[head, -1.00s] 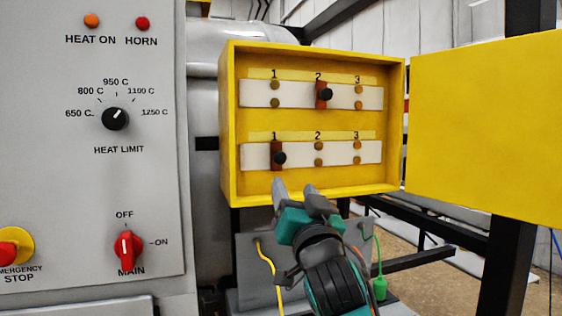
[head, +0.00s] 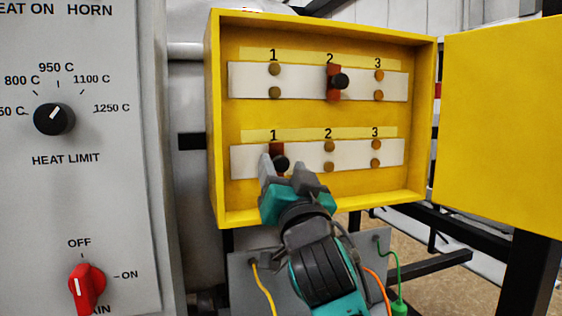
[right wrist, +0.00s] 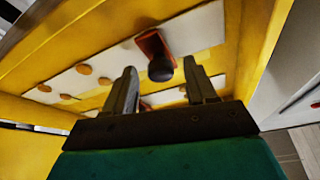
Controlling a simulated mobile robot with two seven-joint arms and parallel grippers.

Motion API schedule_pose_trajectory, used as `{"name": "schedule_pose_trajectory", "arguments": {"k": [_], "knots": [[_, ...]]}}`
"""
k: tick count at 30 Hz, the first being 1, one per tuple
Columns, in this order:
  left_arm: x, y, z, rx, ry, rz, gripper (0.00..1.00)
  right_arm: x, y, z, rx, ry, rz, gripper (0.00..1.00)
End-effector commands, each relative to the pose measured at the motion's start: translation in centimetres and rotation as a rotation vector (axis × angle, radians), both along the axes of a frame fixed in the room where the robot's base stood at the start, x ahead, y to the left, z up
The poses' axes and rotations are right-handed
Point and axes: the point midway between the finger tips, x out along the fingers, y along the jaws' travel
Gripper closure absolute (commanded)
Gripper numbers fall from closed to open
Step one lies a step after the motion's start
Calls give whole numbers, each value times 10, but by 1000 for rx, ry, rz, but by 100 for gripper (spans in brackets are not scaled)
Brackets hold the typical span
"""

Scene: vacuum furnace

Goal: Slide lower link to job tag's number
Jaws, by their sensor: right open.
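The lower link (head: 275,149), a brown bar with a black knob, sits at position 1 of the lower row in the yellow box. The upper link (head: 333,71), with a similar knob, sits at position 2 of the upper row. My right gripper (head: 283,173) is open, with its fingertips on either side of the lower knob. In the right wrist view the lower link (right wrist: 150,46) shows with its knob between and beyond the open fingers; contact cannot be told. No job tag is identifiable. My left gripper is not in view.
The yellow box (head: 213,120) has raised walls, and its door (head: 500,110) stands open at the right. A grey control panel (head: 110,190) with a dial and a red switch stands at the left. Yellow, orange and green cables hang below the box.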

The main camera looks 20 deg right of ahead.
Motion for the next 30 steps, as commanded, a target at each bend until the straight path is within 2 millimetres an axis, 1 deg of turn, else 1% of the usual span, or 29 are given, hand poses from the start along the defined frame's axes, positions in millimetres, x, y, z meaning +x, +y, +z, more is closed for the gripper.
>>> {"name": "schedule_pose_trajectory", "arguments": {"k": [4, 14, 17, 30], "knots": [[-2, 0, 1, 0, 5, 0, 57, -2, 1, 3, 0, -2, -2, 44], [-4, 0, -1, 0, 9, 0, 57, -3, 2, 4, 0, -2, -2, 44], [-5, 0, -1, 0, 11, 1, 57, -3, 1, 4, 0, -2, -2, 51], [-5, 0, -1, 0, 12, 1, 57, -2, 2, 4, -1, -1, -2, 93]]}}
